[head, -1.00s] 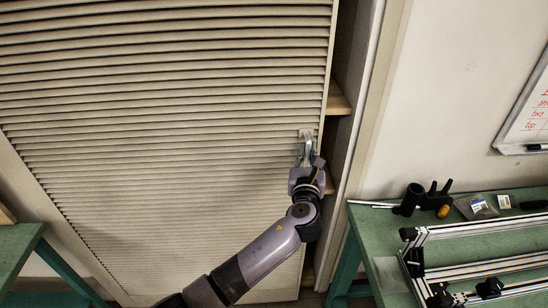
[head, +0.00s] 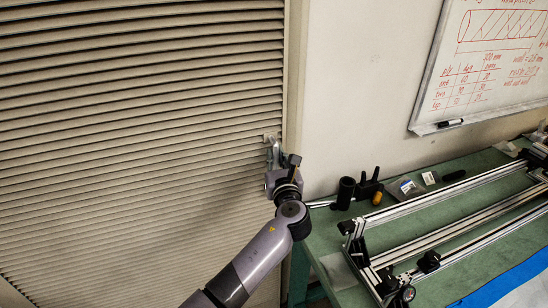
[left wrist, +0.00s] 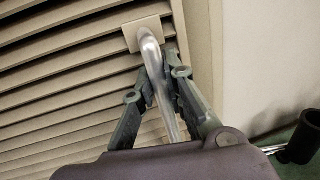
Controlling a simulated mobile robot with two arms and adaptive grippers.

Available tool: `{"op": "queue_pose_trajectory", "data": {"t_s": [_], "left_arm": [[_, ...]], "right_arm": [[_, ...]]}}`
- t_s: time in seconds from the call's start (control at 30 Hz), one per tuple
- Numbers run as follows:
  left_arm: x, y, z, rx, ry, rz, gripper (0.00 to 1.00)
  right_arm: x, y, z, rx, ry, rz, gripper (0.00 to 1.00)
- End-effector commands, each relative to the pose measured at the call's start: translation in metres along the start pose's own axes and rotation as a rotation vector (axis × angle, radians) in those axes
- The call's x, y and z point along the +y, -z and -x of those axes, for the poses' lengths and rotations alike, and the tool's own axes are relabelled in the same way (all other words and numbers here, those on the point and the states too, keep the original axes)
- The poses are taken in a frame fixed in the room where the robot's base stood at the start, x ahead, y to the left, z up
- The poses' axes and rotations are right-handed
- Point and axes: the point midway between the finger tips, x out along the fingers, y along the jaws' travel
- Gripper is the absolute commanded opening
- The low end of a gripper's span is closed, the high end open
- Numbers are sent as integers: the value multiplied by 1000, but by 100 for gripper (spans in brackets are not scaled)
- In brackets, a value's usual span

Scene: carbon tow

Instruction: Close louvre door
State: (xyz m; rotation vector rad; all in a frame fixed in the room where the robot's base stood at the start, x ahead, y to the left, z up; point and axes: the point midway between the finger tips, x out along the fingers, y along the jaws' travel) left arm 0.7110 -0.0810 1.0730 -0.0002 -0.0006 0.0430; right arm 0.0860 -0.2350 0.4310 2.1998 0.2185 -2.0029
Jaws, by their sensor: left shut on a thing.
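The louvre door (head: 130,140) is a beige slatted panel that fills the left half of the head view. Its right edge lies along the cabinet frame (head: 297,70), and no shelf opening shows between them. A metal handle (left wrist: 153,60) on a small square plate stands near the door's right edge. My left gripper (head: 273,150) is at that handle, and in the left wrist view its two fingers (left wrist: 158,88) are shut on either side of the handle bar. My right gripper is not seen.
A green workbench (head: 330,245) stands to the right of the door, close to my left arm. It bears an aluminium rail frame (head: 440,205), a black cylinder (head: 346,192) and small parts. A whiteboard (head: 485,65) hangs on the wall above.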

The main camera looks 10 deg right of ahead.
Motion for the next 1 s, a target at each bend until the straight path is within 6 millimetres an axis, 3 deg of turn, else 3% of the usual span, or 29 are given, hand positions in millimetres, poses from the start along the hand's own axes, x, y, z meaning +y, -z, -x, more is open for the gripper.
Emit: {"op": "queue_pose_trajectory", "data": {"t_s": [0.33, 0.67, 1.0], "left_arm": [[-2, -2, 1, -2, 7, 3, 33], [-1, -1, 2, -1, 4, 3, 33], [-2, 0, 43, 0, 6, 5, 33]], "right_arm": [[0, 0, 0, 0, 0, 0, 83], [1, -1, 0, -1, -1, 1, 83], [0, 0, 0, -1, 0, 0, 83]]}}
